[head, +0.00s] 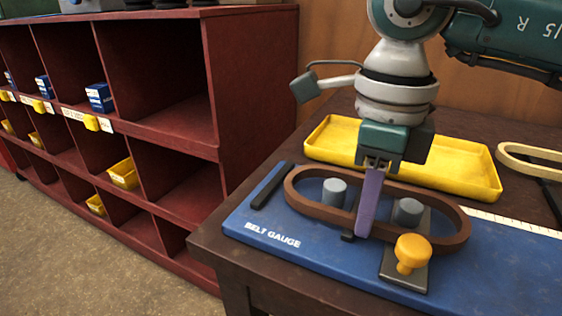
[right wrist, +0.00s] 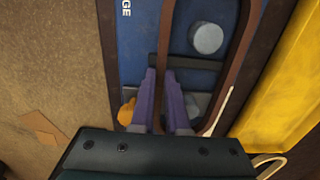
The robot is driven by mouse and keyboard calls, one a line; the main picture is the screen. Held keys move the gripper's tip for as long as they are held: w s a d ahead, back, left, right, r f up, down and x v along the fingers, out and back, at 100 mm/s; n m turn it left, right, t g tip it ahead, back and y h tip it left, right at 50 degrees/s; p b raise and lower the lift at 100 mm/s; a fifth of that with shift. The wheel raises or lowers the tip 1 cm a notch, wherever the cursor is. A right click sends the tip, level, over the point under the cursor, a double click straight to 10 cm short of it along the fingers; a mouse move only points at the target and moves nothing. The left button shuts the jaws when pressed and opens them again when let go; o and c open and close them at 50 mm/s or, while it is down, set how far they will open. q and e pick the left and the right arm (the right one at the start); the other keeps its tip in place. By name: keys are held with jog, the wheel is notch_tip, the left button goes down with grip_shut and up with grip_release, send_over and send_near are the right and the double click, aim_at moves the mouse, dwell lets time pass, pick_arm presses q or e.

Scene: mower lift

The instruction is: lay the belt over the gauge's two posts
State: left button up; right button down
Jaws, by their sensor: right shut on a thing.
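The brown belt (head: 455,232) is an oblong loop over the blue gauge board (head: 262,222). Seen from above, it encircles both grey posts, the left post (head: 334,191) and the right post (head: 408,211), with slack. My right gripper (head: 367,228) points down, its purple fingers shut on the belt's near strand between the posts. In the right wrist view, the strand (right wrist: 166,38) runs between the fingertips (right wrist: 163,75), and one post (right wrist: 206,38) shows inside the loop. I cannot tell whether the belt touches the board. My left gripper is not in view.
A yellow knob (head: 411,252) stands on a dark plate in front of the right post. A yellow tray (head: 460,172) lies behind the gauge. A cream loop (head: 525,157) lies at the right. A red shelf unit (head: 250,90) with small bins stands left of the table.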

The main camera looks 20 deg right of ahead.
jog(key=shift+f, duration=0.1)
jog(key=c, duration=0.9)
grip_release()
notch_tip(320, 180, up, 12)
jog(key=shift+r+p, duration=0.25)
jog(key=shift+p, duration=0.15)
jog(key=shift+a, duration=0.1)
